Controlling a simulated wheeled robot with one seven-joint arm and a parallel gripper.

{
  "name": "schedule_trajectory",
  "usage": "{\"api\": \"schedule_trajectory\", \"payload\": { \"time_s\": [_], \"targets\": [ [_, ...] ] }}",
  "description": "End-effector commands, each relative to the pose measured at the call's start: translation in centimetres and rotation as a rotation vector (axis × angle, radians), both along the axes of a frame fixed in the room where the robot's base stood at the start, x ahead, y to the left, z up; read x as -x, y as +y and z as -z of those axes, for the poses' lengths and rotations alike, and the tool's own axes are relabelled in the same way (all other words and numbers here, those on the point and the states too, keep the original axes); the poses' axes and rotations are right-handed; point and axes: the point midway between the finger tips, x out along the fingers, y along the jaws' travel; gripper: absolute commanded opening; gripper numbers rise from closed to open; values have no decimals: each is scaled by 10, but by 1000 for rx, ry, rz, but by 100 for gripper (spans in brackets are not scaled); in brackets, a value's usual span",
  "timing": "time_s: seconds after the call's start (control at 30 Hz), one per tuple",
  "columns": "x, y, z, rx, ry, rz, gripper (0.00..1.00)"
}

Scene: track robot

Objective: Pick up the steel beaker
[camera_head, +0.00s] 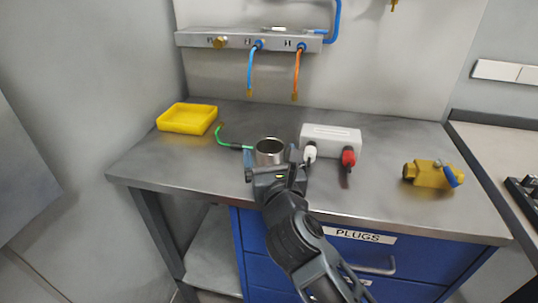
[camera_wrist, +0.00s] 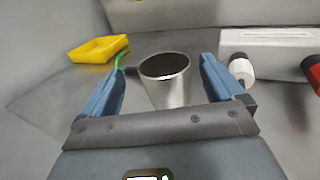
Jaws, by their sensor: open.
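The steel beaker (camera_head: 270,151) stands upright on the grey worktop, near the middle of the bench. In the wrist view the steel beaker (camera_wrist: 166,82) shows its dark open mouth and shiny side between my two blue fingers. My gripper (camera_head: 272,160) reaches in from the front, and its fingers are spread on either side of the beaker. It is open, and in the wrist view my gripper (camera_wrist: 162,75) shows gaps between each finger and the beaker wall. The lower part of the beaker is hidden by my gripper in the head view.
A green cable (camera_head: 222,138) lies just left of the beaker. A yellow tray (camera_head: 187,118) sits further left. A white box (camera_head: 331,138) with a white and a red plug (camera_head: 348,157) stands close on the right. A brass valve (camera_head: 428,174) lies far right.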

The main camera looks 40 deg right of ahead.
Motion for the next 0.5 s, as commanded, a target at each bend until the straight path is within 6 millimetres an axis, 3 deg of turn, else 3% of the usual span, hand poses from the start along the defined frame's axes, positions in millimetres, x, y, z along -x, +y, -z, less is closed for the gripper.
{"api": "schedule_trajectory", "payload": {
  "time_s": [0.5],
  "targets": [
    [-46,-37,2,1,0,1,95]
  ]
}}
